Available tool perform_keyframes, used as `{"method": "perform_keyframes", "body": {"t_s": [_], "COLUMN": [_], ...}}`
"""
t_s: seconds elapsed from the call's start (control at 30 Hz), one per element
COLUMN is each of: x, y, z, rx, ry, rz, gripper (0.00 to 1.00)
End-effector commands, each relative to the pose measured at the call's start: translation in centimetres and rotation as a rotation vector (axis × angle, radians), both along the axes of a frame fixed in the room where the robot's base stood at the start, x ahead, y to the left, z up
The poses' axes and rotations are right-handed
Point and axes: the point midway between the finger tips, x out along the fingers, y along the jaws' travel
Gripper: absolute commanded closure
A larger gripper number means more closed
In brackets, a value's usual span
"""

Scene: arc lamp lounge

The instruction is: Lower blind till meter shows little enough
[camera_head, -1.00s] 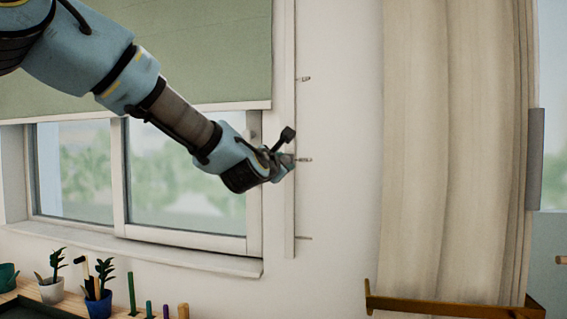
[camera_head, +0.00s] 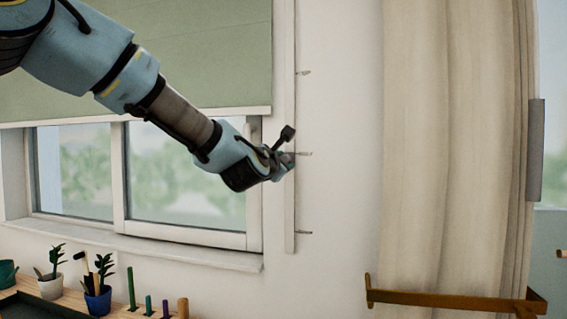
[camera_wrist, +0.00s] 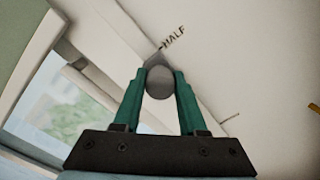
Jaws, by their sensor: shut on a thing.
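The green roller blind (camera_head: 190,60) covers the upper part of the window, and its pale bottom bar (camera_head: 200,112) hangs above the lower panes. My gripper (camera_head: 283,163) is at the upright white rail (camera_head: 290,215) right of the window. In the wrist view, its teal fingers (camera_wrist: 160,88) are shut on a round grey knob (camera_wrist: 160,83). A grey pointed part behind the knob reaches close to the mark lettered HALF (camera_wrist: 174,37). The head view shows this mark (camera_head: 305,153) beside my gripper, which hides the knob there. I cannot make out a meter.
Further marks are above (camera_head: 304,72) and below (camera_head: 304,232) on the wall. A beige curtain (camera_head: 450,150) hangs at right behind a brown bar (camera_head: 445,298). Potted plants (camera_head: 98,300) and upright coloured pegs (camera_head: 148,305) stand at lower left. Bare wall lies right of the rail.

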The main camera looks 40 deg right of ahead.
Motion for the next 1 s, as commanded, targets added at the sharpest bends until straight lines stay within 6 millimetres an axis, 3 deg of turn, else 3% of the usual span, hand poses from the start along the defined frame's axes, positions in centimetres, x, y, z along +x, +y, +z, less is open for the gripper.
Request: {"method": "perform_keyframes", "body": {"t_s": [0.03,0.6,0.73,1.0], "x": [-0.1,-0.1,-0.1,-0.2], "y": [0.0,0.0,0.0,0.0], "z": [-1.6,-9.2,-10.1,-9.9], "rx": [0.003,0.005,0.005,0.004], "ry": [0.002,0.002,0.002,0.002], "rz": [-0.002,-0.004,-0.004,-0.004], "gripper": [1.00,1.00,1.00,1.00]}}
